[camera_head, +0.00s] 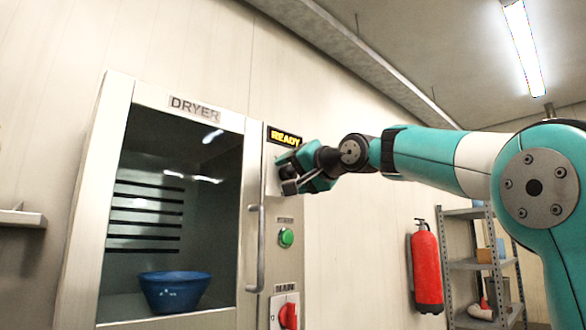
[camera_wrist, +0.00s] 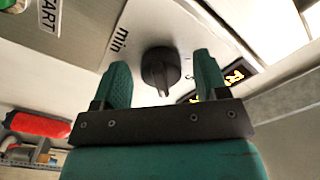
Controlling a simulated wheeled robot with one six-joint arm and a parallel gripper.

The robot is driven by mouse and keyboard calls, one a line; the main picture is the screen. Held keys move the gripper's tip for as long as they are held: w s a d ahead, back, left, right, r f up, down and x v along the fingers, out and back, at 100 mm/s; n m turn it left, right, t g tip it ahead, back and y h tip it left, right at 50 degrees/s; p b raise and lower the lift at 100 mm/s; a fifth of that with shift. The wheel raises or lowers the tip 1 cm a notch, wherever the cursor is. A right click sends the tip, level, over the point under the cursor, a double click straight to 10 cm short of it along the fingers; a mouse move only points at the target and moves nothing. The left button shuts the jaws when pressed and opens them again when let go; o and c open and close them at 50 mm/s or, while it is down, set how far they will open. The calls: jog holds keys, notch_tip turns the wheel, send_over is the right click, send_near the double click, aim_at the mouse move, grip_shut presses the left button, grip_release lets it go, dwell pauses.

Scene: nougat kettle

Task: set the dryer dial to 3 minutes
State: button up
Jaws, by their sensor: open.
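The dryer (camera_head: 252,170) is a pale cabinet with a glass door and a control strip down its right side. Its dial is a dark round knob (camera_wrist: 160,68) with a ridge, seen in the wrist view beside a "min" label. My gripper (camera_wrist: 158,82) is open, with one teal finger on each side of the knob. I cannot tell whether the fingers touch it. In the head view my gripper (camera_head: 290,175) is at the control strip below the lit "READY" display (camera_head: 285,137), and it hides the dial. The dial's setting is not readable.
A green button (camera_head: 286,237) and a red main switch (camera_head: 289,314) sit lower on the strip. A vertical door handle (camera_head: 257,248) is just left of it. A blue bowl (camera_head: 172,291) stands inside the dryer. A fire extinguisher (camera_head: 426,268) and shelf (camera_head: 470,264) are to the right.

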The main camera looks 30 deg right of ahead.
jog(key=c, duration=0.9)
jog(key=shift+n, duration=0.3)
jog(key=n+b, duration=0.2)
jog(key=n, duration=0.1)
jog(key=shift+w+d+f+n, duration=0.1)
jog(key=shift+f+n, duration=0.1)
jog(key=shift+n, duration=0.1)
jog(key=n+b, duration=0.2)
jog(key=n, duration=0.3)
jog(key=shift+d, duration=0.1)
jog(key=n+b, duration=0.1)
jog(key=n, duration=0.3)
jog(key=shift+d+r+n, duration=0.1)
jog(key=shift+n, duration=0.3)
jog(key=shift+d+r+n+b, duration=0.1)
jog(key=shift+n+b, duration=0.5)
jog(key=shift+n, duration=1.3)
